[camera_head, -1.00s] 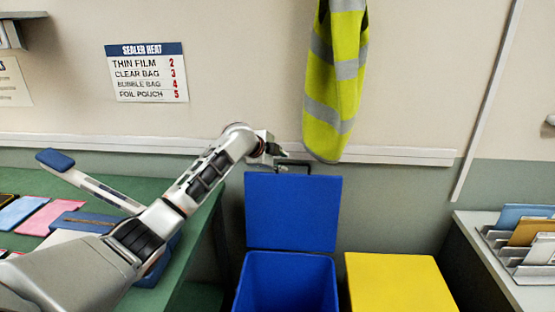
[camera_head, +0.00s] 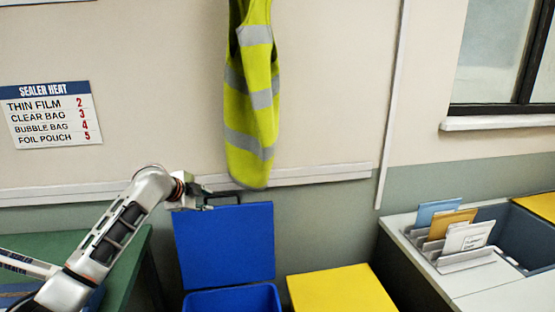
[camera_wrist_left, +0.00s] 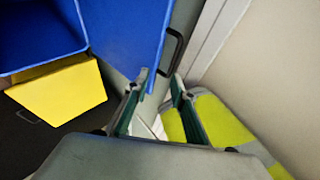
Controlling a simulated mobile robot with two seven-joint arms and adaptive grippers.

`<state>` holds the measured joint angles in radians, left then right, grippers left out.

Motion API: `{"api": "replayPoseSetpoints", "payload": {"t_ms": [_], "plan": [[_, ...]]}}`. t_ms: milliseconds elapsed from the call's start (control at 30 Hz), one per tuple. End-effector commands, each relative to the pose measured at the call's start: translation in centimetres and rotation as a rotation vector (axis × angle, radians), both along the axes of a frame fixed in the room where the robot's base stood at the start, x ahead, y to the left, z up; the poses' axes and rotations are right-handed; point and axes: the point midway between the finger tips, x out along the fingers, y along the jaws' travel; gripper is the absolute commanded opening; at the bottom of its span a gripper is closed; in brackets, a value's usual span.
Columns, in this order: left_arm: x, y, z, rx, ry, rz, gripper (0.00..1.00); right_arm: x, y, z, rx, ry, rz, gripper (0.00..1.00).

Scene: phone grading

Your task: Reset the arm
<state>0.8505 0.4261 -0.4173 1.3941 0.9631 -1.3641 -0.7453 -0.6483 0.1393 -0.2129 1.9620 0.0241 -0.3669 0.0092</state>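My left gripper (camera_head: 203,193) is above the raised lid (camera_head: 226,246) of the blue bin (camera_head: 235,300), close to the lid's black handle (camera_head: 224,198). In the left wrist view my left gripper (camera_wrist_left: 159,84) has its two fingers apart with nothing held between them. The handle also shows there (camera_wrist_left: 174,52), just beyond the fingertips, and the open blue lid (camera_wrist_left: 128,35) is beside it. I cannot tell whether a finger touches the handle. My right gripper is in neither view.
A yellow-lidded bin (camera_head: 342,290) stands right of the blue one. A hi-vis vest (camera_head: 250,95) hangs behind, near the gripper. A green table (camera_head: 130,255) is at left. A white counter (camera_head: 415,262) with a rack of envelopes (camera_head: 462,257) is at right.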

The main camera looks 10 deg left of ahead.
Motion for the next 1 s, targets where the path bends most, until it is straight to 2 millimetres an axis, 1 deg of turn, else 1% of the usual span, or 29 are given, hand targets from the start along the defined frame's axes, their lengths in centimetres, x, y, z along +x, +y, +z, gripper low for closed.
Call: {"api": "replayPoseSetpoints", "payload": {"t_ms": [33,67,100,167,200,267,333,400,467,500,567,633,733,767,800,900,1000], "plan": [[-1.1,-0.8,-2.2,0.0,0.018,0.002,0.25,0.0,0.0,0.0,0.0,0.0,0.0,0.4],[-1.9,-1.1,-3.4,-0.002,0.027,0.008,0.25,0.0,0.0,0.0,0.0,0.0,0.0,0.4],[-3.0,-1.7,-5.1,-0.002,0.038,0.016,0.25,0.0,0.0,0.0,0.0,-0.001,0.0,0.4],[-4.9,-2.4,-7.8,-0.005,0.055,0.036,0.25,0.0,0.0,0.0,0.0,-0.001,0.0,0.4],[-6.3,-2.8,-9.4,-0.008,0.064,0.051,0.25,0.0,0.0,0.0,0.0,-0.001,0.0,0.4],[-8.5,-3.4,-11.7,-0.015,0.079,0.078,0.25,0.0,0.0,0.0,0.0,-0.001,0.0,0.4],[-11.2,-3.7,-14.0,-0.022,0.093,0.112,0.25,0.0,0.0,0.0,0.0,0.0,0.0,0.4],[-13.8,-3.9,-15.9,-0.032,0.105,0.149,0.25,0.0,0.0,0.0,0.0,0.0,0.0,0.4],[-16.1,-3.8,-17.4,-0.038,0.114,0.185,0.25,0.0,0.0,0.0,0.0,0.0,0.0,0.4],[-17.7,-3.8,-18.2,-0.044,0.12,0.21,0.25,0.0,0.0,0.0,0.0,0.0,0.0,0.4],[-20.1,-3.5,-19.4,-0.053,0.129,0.251,0.25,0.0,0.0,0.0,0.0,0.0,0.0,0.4],[-23.2,-3.1,-20.6,-0.062,0.138,0.304,0.25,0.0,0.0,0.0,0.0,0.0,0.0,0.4],[-27.6,-2.0,-21.7,-0.073,0.149,0.39,0.25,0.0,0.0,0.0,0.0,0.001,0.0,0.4],[-29.0,-1.5,-22.0,-0.075,0.151,0.418,0.25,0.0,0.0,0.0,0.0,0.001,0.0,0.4],[-30.8,-0.9,-22.2,-0.078,0.153,0.455,0.25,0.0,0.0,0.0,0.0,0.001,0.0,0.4],[-34.9,0.6,-22.4,-0.082,0.157,0.544,0.25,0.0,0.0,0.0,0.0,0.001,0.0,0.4],[-38.0,1.9,-22.3,-0.079,0.158,0.615,0.25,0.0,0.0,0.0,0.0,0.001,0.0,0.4]]}}
